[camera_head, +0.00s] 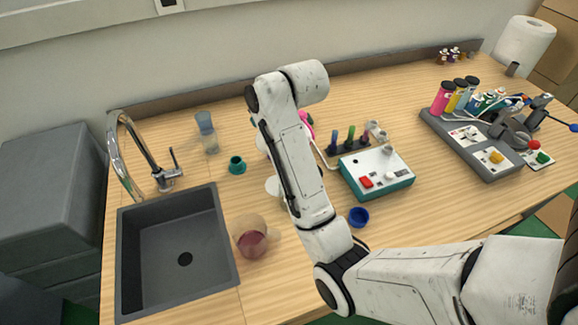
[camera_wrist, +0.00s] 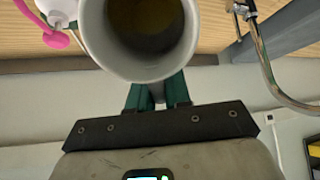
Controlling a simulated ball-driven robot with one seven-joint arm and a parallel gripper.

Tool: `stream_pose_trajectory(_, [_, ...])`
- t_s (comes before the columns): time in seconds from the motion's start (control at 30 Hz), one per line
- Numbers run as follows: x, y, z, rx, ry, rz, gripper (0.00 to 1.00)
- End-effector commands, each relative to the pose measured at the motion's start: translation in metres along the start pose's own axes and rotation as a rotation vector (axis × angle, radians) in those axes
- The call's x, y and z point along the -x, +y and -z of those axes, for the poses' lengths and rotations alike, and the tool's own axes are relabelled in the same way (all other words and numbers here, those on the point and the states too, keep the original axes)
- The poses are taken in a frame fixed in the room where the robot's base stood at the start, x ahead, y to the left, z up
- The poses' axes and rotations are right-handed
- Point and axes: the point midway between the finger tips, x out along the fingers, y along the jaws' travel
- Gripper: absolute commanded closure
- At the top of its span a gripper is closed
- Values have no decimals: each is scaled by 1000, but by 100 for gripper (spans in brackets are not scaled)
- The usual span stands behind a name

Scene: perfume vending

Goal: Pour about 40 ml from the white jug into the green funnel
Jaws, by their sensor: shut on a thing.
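The white jug (camera_wrist: 92,38) fills the upper middle of the wrist view. I look into its round mouth, and dark yellowish-brown liquid shows inside. My gripper (camera_wrist: 156,93) has green fingers and is shut on the jug's near side. In the head view my arm hides the gripper; pale shapes beside the arm may be part of the jug, but I cannot tell. The green funnel (camera_head: 237,166) is a small dark green piece on the wooden counter, right of the tap and left of my arm. It is not seen in the wrist view.
A dark sink (camera_head: 140,245) and chrome tap (camera_head: 137,150) lie left. A glass with red liquid (camera_head: 252,240) stands by the sink. A blue cup (camera_head: 358,216) and button box (camera_head: 375,172) lie right.

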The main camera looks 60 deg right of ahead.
Motion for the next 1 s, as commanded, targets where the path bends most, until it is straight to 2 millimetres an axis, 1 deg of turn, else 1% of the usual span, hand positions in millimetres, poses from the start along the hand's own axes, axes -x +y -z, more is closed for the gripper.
stream_pose_trajectory(0.13, [12, 0, 0, 1, 97, 0, 100])
stream_pose_trajectory(0.4, [13, 0, -6, 0, 227, 0, 100])
stream_pose_trajectory(1.0, [14, 0, -13, -1, 343, 0, 100])
